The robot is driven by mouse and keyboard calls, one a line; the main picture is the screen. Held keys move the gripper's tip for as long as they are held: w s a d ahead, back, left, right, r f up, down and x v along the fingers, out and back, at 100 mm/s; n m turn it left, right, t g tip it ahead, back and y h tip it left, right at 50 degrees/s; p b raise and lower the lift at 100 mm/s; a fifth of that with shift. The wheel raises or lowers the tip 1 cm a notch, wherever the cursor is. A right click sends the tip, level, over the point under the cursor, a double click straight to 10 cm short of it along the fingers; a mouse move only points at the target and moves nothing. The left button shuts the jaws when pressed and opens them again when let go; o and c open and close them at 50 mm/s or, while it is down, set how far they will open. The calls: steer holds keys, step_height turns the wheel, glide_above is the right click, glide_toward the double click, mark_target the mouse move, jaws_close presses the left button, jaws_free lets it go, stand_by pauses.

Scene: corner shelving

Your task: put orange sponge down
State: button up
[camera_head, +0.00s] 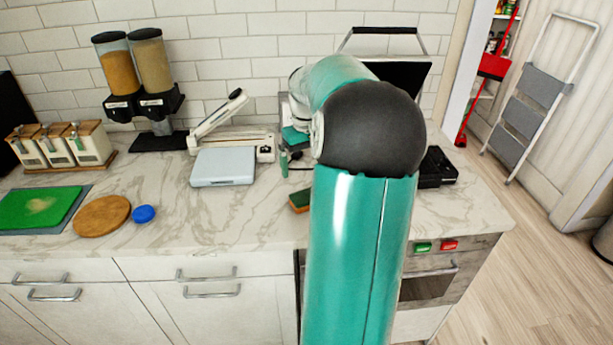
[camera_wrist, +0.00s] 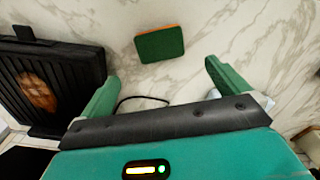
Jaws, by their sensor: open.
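The orange sponge (camera_head: 300,201) lies on the marble countertop, partly hidden behind my teal arm in the head view. In the wrist view the sponge (camera_wrist: 160,44) shows a green face and a thin orange edge. It rests on the counter, beyond and between my fingertips, touching neither. My gripper (camera_wrist: 160,80) is open and empty, its two green fingers spread wide. In the head view my arm hides most of the gripper.
A black grill (camera_wrist: 45,85) with a brown item on it stands left in the wrist view. A pale blue scale-like box (camera_head: 223,167), a round wooden board (camera_head: 102,215), a blue disc (camera_head: 144,214) and a green cutting board (camera_head: 40,208) lie on the counter. Bare marble surrounds the sponge.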

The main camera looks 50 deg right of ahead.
steer(key=w+a+r+n+t+h, duration=0.1)
steer(key=a+r, duration=0.2)
steer(key=a, duration=0.9)
steer(key=w+a+r+n+t+h, duration=0.15)
steer(key=a+r, duration=0.25)
steer(key=a, duration=0.8)
steer(key=s+a+f+n+t+y, duration=0.1)
steer(key=s+a, duration=0.4)
steer(key=a, duration=0.3)
steer(key=s+a+f+n+t+y, duration=0.1)
steer(key=s+a+t, duration=0.1)
steer(key=s+a, duration=0.3)
steer(key=a, duration=0.4)
steer(key=shift+a+n, duration=0.2)
steer(key=shift+n, duration=0.15)
steer(key=shift+s+y, duration=0.1)
steer(key=shift+y, duration=0.15)
